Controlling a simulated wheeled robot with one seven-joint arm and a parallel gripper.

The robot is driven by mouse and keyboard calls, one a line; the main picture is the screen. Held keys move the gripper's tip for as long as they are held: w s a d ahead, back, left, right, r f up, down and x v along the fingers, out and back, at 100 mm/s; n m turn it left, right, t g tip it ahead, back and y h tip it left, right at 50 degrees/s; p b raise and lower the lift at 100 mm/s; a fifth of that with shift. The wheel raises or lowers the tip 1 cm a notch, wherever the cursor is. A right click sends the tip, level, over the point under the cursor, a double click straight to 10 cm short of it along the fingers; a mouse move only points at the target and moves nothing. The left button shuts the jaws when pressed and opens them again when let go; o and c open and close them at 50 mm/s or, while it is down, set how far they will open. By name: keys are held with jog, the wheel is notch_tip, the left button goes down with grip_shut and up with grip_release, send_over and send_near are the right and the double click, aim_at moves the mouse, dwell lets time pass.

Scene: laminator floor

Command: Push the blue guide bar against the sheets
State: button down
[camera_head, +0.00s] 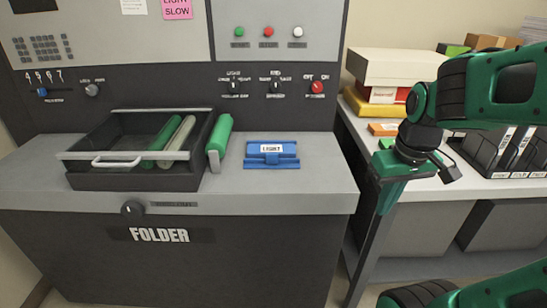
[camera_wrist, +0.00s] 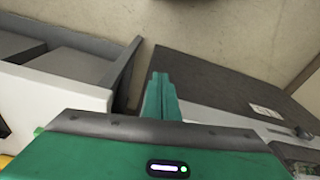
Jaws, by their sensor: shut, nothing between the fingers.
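No blue guide bar lying against sheets can be made out in either view. The one large blue piece is a low blue holder (camera_head: 271,162) with a card reading LIGHT, on the right part of the folder's grey top. My gripper (camera_head: 386,200) points down beside the folder's right side, well apart from the blue holder. Its green fingers (camera_wrist: 160,95) are together and empty in the wrist view. There they hang over the floor gap, between a white-topped unit and a dark flat panel.
The folder machine (camera_head: 175,258) carries a black tray (camera_head: 130,181) with green and pale rollers, and a green roller (camera_head: 219,138) stands beside it. A side table (camera_head: 455,183) at right holds boxes (camera_head: 393,68) and dark file holders (camera_head: 500,150).

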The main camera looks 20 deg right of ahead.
jog(key=w+a+r+n+t, duration=0.15)
jog(key=w+a+n, duration=0.25)
jog(key=w+n, duration=0.5)
jog(key=n+t+y, duration=0.3)
jog(key=n+t, duration=0.1)
jog(key=n, duration=0.2)
send_near(269, 162)
jog(key=s+r, duration=0.4)
jog(key=s, duration=0.3)
jog(key=x, duration=0.9)
jog(key=shift+w+a+f, duration=0.1)
jog(key=shift+w, duration=0.05)
jog(key=w, duration=0.3)
jog(key=shift+d+f, duration=0.15)
jog(key=shift+d, duration=0.25)
jog(key=shift+w+d, duration=0.2)
jog(key=shift+w, duration=0.35)
jog(key=shift+w, duration=0.1)
jog(key=w, duration=0.2)
jog(key=w+d, duration=0.1)
jog(key=w, duration=0.1)
jog(key=shift+w+d, duration=0.2)
jog(key=shift+d, duration=0.05)
jog(key=shift+w+d, duration=0.15)
jog(key=shift+w, duration=0.1)
